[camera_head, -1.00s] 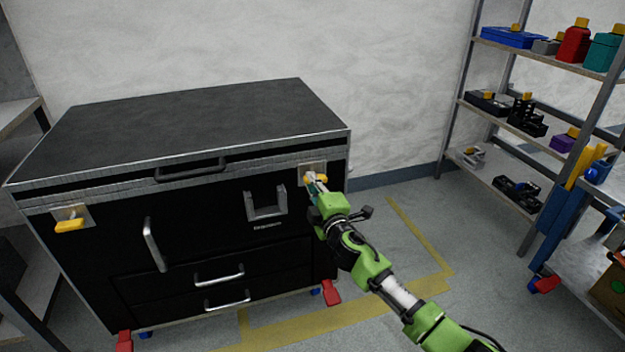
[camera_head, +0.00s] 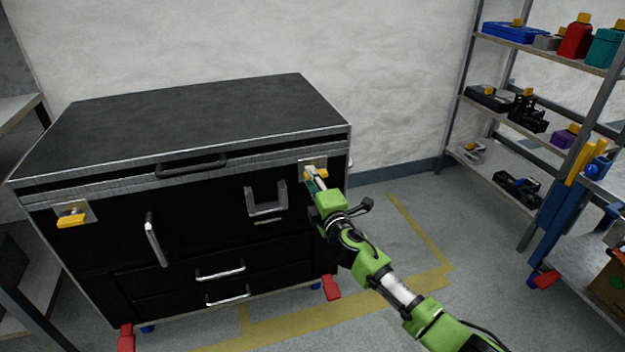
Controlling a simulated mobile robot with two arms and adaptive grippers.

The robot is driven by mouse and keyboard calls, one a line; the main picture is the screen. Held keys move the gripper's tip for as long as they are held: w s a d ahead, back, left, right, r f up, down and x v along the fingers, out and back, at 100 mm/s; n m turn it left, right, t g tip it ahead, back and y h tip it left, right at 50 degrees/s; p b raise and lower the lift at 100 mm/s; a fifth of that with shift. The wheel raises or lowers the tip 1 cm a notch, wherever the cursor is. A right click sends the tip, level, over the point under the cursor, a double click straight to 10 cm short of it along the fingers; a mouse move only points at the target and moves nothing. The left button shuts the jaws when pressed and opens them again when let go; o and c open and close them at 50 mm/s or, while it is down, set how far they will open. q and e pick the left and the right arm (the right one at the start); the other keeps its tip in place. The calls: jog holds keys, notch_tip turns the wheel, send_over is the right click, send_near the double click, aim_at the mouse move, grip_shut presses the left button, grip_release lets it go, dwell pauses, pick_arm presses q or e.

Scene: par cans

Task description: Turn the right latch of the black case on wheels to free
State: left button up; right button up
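The black case on wheels (camera_head: 190,222) stands against the wall with its lid down. Its right latch (camera_head: 318,174) is a yellow tab on a silver plate near the top right corner of the front. My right gripper (camera_head: 312,183) is at this latch, its fingertips just at or below the yellow tab. The gripper is small and partly hidden by its own arm, so its opening and any hold on the tab are unclear. The left latch (camera_head: 72,220) has a yellow tab lying sideways on its plate. My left gripper is not in view.
Shelves with several bottles and boxes (camera_head: 545,60) stand at the right. A blue-framed workbench (camera_head: 560,215) is at the far right. The floor between is clear.

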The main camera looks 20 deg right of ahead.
jog(key=shift+r, duration=0.1)
jog(key=s, duration=1.2)
jog(key=shift+d, duration=0.2)
